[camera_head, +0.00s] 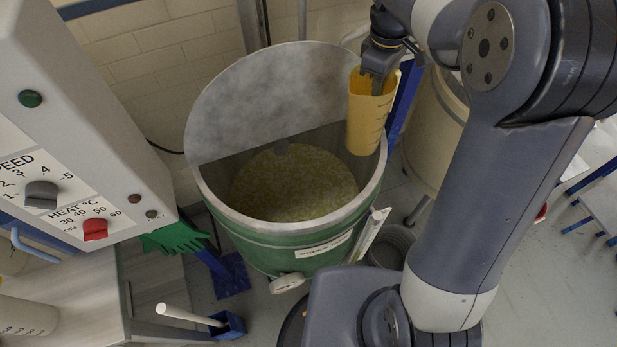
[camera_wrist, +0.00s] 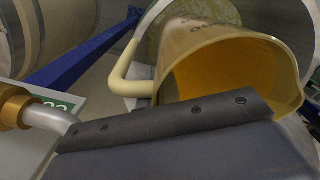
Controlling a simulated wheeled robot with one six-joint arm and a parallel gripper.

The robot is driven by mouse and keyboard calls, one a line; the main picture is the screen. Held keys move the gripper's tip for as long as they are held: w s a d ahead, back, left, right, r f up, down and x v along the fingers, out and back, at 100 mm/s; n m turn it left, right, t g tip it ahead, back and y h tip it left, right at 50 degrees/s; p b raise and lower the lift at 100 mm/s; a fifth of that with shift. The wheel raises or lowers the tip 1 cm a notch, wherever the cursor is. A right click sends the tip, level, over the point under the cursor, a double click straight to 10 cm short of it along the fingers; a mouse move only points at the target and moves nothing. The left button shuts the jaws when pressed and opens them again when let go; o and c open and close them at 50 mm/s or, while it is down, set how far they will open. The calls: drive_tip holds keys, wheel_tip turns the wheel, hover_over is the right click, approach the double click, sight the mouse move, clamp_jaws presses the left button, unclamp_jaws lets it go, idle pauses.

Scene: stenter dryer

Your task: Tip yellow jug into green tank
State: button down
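The yellow jug (camera_head: 366,120) hangs from my gripper (camera_head: 379,80) over the right rim of the green tank (camera_head: 290,258). It looks close to upright, mouth up, with dark marks on its wall. In the wrist view the jug (camera_wrist: 215,55) shows its open mouth, orange inside, and its pale handle (camera_wrist: 128,72) to the left. My gripper is shut on the jug near its top; the exact grip point is hidden. The tank is open at the front, with a grey half lid (camera_head: 275,95) raised behind. Pale yellowish, grainy contents (camera_head: 295,185) fill its lower part.
A control panel with speed and heat knobs (camera_head: 95,229) stands at the left. Green gloves (camera_head: 175,237) hang below it. A cream drum (camera_head: 438,130) stands behind the jug at the right. A blue post (camera_head: 405,95) rises close by the jug. A tiled wall stands behind.

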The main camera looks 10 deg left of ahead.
drive_tip(key=shift+w+d+f, duration=0.1)
drive_tip(key=shift+f, duration=0.15)
drive_tip(key=shift+r, duration=2.55)
drive_tip(key=shift+f, duration=0.1)
